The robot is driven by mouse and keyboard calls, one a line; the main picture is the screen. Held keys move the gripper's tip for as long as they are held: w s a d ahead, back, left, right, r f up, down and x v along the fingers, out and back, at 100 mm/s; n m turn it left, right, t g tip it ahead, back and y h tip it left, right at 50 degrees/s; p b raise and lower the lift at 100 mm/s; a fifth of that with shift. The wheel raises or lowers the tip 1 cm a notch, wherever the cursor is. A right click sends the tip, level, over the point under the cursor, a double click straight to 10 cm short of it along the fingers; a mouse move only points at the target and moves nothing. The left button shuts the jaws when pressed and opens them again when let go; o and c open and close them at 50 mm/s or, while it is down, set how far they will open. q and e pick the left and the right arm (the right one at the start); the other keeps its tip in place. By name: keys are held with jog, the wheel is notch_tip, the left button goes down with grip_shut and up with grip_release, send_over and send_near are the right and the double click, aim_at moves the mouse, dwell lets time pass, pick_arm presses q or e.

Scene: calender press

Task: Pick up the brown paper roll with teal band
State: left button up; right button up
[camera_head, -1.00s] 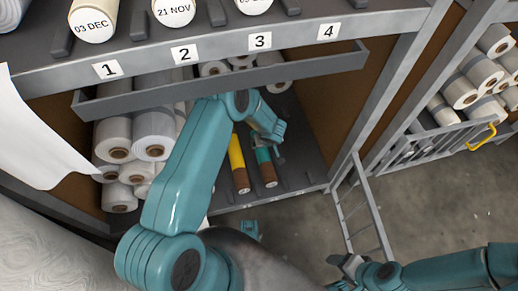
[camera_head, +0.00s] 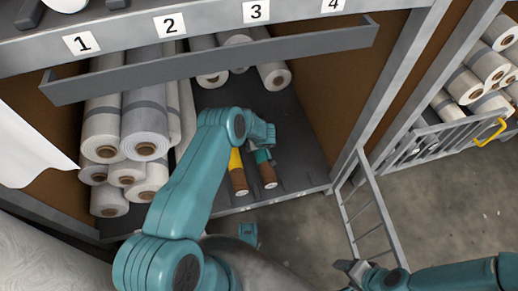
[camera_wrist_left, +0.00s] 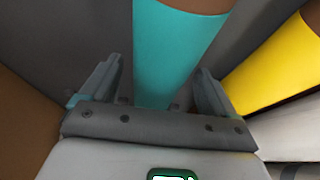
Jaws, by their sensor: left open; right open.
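The brown paper roll with a teal band (camera_head: 268,176) lies on the lower shelf, its brown end towards the front. My left arm reaches in from above, and its wrist hides most of the teal band in the head view. In the left wrist view the teal band (camera_wrist_left: 172,45) lies between the two fingers of my left gripper (camera_wrist_left: 155,78). That gripper is open, one finger on each side of the roll; contact cannot be told. My right gripper (camera_head: 352,271) is open and empty, low in the head view, well away from the roll.
A brown roll with a yellow band (camera_head: 237,175) lies just left of the teal-banded one; its yellow band shows close by in the left wrist view (camera_wrist_left: 275,68). Several white rolls (camera_head: 145,130) are stacked at left. A grey rail (camera_head: 210,68) crosses above. A ladder-like frame (camera_head: 372,215) stands right.

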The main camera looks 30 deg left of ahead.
pick_arm(q)
jog(key=shift+r, duration=0.1)
jog(key=c, duration=1.5)
